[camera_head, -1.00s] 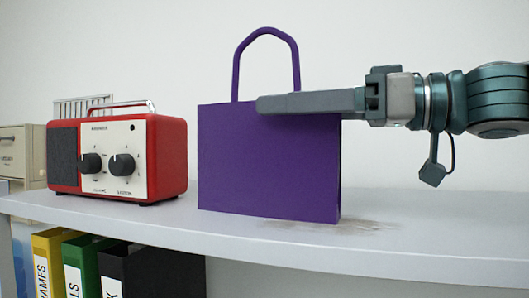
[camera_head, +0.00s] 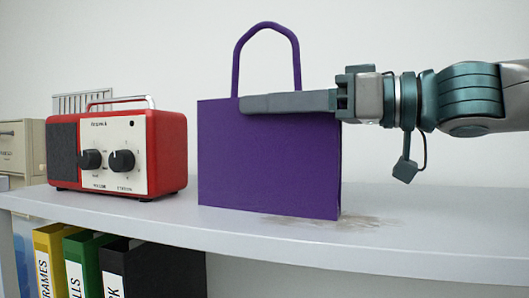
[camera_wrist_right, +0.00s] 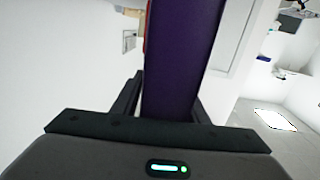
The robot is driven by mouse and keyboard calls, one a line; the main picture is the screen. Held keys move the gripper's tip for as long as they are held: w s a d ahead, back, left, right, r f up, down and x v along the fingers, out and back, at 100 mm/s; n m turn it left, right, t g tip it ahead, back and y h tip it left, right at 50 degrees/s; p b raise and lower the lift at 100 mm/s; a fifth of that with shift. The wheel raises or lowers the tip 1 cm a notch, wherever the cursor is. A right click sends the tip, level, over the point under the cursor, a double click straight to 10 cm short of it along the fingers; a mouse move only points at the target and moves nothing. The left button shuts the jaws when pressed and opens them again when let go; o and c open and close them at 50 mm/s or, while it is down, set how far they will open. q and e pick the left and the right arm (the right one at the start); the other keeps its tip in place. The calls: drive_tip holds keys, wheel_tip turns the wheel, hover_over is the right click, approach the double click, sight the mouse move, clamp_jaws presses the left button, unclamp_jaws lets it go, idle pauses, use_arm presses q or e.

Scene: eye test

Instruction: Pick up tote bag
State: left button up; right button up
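The purple tote bag (camera_head: 268,160) stands upright on the light grey shelf, its looped handle rising above its top edge. My right gripper (camera_head: 245,104) comes in level from the right, and its near finger lies across the front of the bag just below the top edge. In the right wrist view, the bag (camera_wrist_right: 180,55) runs between the two dark fingers of the right gripper (camera_wrist_right: 165,95), one on each side. The fingers look spread around it, not clamped. The far finger is hidden behind the bag in the head view. My left gripper is out of view.
A red radio (camera_head: 160,150) stands left of the bag, with a gap between them. A beige box (camera_head: 20,150) is at the far left. Yellow, green and black binders (camera_head: 150,270) sit below the shelf (camera_head: 420,245).

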clamp_jaws()
drive_tip(key=shift+r, duration=0.15)
drive_tip(key=shift+r, duration=0.75)
drive_tip(key=r, duration=0.3)
drive_tip(key=shift+s+d, duration=0.3)
drive_tip(key=s+d+r+b, duration=0.1)
drive_tip(key=s+d+r, duration=0.5)
drive_tip(key=s+d, duration=0.1)
drive_tip(key=shift+d+r, duration=0.15)
drive_tip(key=shift+d, duration=0.55)
drive_tip(key=shift+a, duration=0.1)
